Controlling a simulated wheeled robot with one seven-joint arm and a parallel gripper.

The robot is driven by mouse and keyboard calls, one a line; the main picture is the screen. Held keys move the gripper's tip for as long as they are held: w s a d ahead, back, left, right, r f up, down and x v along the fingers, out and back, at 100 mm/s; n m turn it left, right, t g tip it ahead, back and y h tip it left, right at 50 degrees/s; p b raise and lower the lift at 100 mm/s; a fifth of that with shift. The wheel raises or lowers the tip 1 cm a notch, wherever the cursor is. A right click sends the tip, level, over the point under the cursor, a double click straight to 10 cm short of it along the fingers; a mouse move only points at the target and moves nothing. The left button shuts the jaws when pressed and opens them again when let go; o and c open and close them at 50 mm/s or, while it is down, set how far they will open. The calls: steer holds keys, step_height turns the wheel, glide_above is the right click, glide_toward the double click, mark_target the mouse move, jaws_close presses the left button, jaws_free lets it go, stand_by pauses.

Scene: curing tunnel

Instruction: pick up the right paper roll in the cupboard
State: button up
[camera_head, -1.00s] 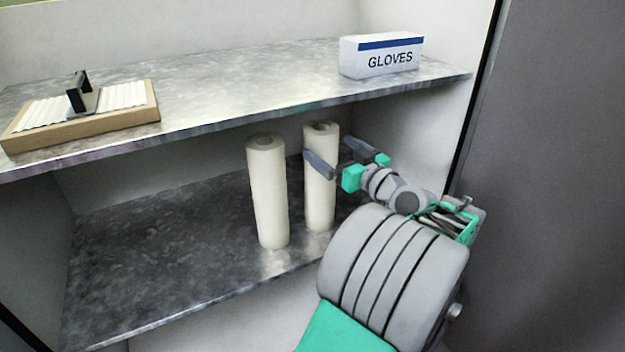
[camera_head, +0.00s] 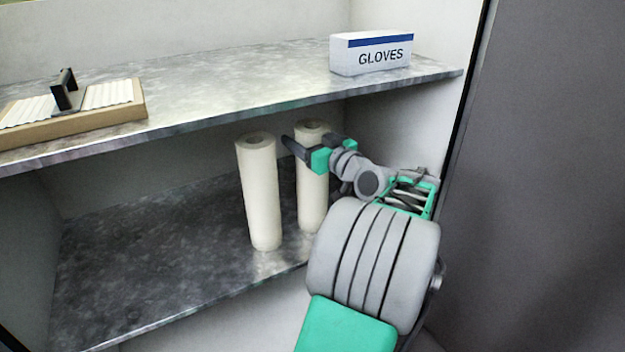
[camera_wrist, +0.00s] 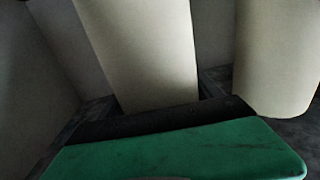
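The right paper roll (camera_head: 312,205) is a tall cream cylinder standing upright on the lower shelf. The left paper roll (camera_head: 260,195) stands upright beside it, with a narrow gap between them. My gripper (camera_head: 308,142) is at the upper part of the right roll, coming from the right. One finger crosses the roll's near side and the other is at its far right side, partly hidden. The fingers look spread apart, and contact cannot be seen. The wrist view shows two cream rolls close up, behind a green-and-black gripper part that hides the bottom of the middle one.
The upper shelf (camera_head: 230,95) lies close above the gripper and rolls. A gloves box (camera_head: 371,62) stands on its right end, and a wooden-edged tray (camera_head: 105,112) with a dark handle at its left. The lower shelf (camera_head: 150,260) is free to the left.

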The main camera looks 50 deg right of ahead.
steer(key=c, duration=1.5)
steer(key=shift+r, duration=0.1)
steer(key=shift+c, duration=0.2)
